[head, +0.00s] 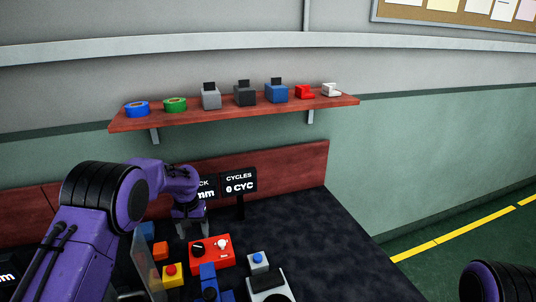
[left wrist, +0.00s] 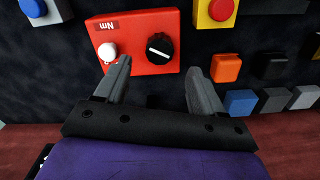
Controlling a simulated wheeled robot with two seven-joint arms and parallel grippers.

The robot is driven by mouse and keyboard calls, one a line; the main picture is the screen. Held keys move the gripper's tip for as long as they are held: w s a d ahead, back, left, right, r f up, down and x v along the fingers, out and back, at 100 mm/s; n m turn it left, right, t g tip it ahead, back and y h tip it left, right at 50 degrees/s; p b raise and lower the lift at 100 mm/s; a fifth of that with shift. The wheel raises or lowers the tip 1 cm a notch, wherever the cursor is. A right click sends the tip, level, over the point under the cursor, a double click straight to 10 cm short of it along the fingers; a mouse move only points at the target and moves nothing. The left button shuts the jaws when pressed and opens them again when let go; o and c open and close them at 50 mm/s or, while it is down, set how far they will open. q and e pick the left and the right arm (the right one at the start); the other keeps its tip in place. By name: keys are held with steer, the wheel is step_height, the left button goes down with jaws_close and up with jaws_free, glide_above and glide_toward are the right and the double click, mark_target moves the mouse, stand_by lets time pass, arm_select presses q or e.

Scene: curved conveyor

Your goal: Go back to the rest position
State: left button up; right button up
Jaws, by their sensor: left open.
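My left gripper (head: 190,230) hangs over the dark table, its purple arm coming in from the left. In the left wrist view its two grey fingers (left wrist: 160,85) are apart with nothing between them. A red box with a black knob and a white button (left wrist: 137,40) lies just beyond the fingertips; in the head view this red box (head: 224,253) is just in front of the gripper. I cannot tell whether the fingers touch it. My right arm shows only as a purple and black part at the lower right corner; its gripper is out of view.
The dark table (head: 345,260) is bare at the right. A yellow box with a red button (head: 167,280), an orange block (head: 160,250) and a grey box with a blue button (head: 258,262) stand nearby. Behind are a CYCLES display (head: 240,181) and a wooden shelf (head: 230,112) with tape rolls and small boxes.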

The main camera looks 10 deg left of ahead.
mark_target(198, 246)
arm_select(q)
step_height(198, 246, down, 8)
steer(key=shift+r+p, duration=0.1)
steer(key=shift+p, duration=0.8)
steer(key=n+p, duration=0.1)
steer(key=n, duration=0.2)
steer(key=shift+r, duration=0.15)
steer(key=shift+n, duration=0.5)
steer(key=shift+r, duration=0.3)
